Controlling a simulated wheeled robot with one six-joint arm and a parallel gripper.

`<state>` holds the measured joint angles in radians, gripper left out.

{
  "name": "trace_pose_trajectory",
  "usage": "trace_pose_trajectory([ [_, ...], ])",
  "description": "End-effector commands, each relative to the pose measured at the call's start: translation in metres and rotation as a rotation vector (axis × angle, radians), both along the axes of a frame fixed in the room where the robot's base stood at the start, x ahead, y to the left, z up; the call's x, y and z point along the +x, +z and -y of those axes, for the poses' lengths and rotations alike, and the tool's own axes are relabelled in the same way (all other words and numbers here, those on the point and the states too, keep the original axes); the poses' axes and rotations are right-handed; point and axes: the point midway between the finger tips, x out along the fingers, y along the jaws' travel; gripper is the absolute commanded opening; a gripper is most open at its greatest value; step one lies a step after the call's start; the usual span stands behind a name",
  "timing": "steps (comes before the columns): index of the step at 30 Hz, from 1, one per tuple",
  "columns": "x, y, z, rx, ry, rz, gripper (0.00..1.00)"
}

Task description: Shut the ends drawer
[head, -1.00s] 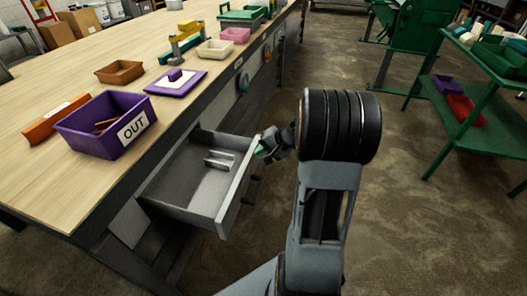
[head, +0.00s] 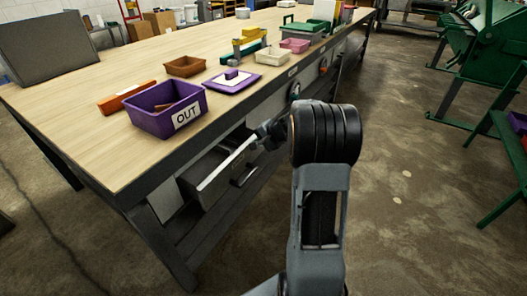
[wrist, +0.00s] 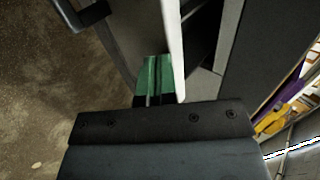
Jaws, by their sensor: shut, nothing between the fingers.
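The grey drawer (head: 229,162) sticks partly out from under the long workbench, with a dark gap behind its pale top edge. Its bar handle (head: 245,175) is on the front. No label on it is readable. My gripper (head: 270,134) is at the far end of the drawer front, its fingers shut and empty. In the wrist view, my green fingertips (wrist: 157,78) lie against or very near the outer face of the drawer front, beside its pale top edge (wrist: 173,45). Exact contact is hard to tell. The drawer's inside is mostly hidden.
The workbench (head: 80,115) carries a purple OUT bin (head: 150,122), an orange block (head: 127,95), a brown tray (head: 186,66) and other small bins. A green machine (head: 490,60) and a green cart (head: 505,160) stand at right. The floor between is clear.

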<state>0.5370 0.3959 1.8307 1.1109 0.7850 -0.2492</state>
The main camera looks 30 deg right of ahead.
Motion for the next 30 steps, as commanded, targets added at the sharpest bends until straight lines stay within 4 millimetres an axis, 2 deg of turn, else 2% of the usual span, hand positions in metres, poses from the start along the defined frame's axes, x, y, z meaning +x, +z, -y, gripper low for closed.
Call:
trace_pose_trajectory([
  [6, 0.042, 0.001, -0.02, -0.002, -0.002, 0.001, 0.0],
  [12, 0.066, 0.001, -0.035, -0.002, -0.002, 0.001, 0.0],
  [18, 0.079, 0.001, -0.042, -0.002, -0.001, 0.001, 0.0],
  [30, 0.084, 0.002, -0.049, 0.0, 0.003, 0.006, 0.0],
])
